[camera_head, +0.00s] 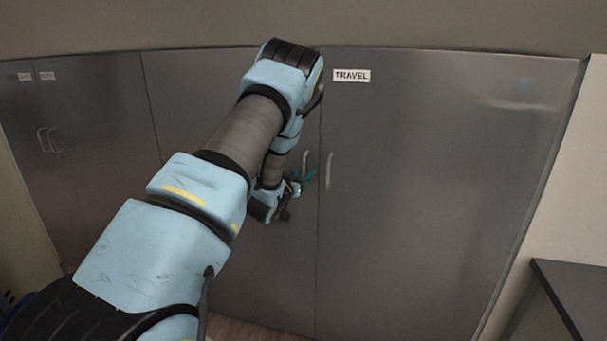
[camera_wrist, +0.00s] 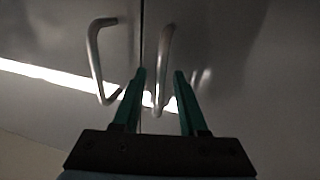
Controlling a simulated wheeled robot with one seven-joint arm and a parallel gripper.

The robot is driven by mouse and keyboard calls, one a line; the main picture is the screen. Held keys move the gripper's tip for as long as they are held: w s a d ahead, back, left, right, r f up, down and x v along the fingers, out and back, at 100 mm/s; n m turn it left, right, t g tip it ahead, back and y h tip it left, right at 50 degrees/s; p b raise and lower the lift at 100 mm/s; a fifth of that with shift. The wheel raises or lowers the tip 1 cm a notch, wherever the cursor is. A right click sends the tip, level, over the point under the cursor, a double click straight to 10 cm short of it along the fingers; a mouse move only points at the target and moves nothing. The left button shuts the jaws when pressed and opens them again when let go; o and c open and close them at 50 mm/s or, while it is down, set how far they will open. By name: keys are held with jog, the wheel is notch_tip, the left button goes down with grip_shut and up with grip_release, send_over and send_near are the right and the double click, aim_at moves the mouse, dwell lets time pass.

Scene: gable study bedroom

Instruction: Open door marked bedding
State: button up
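A row of grey cabinet doors fills the head view. The right door (camera_head: 430,190) has a label reading TRAVEL (camera_head: 351,75) and a vertical handle (camera_head: 328,170). The door left of it (camera_head: 290,290) has its own handle (camera_head: 305,160); my arm covers where its label might be. No readable BEDDING label shows. My gripper (camera_head: 305,178) is near these two handles, with open teal fingers. In the wrist view my gripper (camera_wrist: 158,88) has one bar handle (camera_wrist: 160,65) between its fingers in the picture and another handle (camera_wrist: 95,55) to the left. Contact cannot be told.
Farther left are two doors with small unreadable labels (camera_head: 47,75) and paired handles (camera_head: 48,140). A dark-topped furniture piece (camera_head: 570,290) stands at lower right beside a pale wall. All visible doors look closed.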

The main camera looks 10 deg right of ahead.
grip_shut()
dwell(1.2)
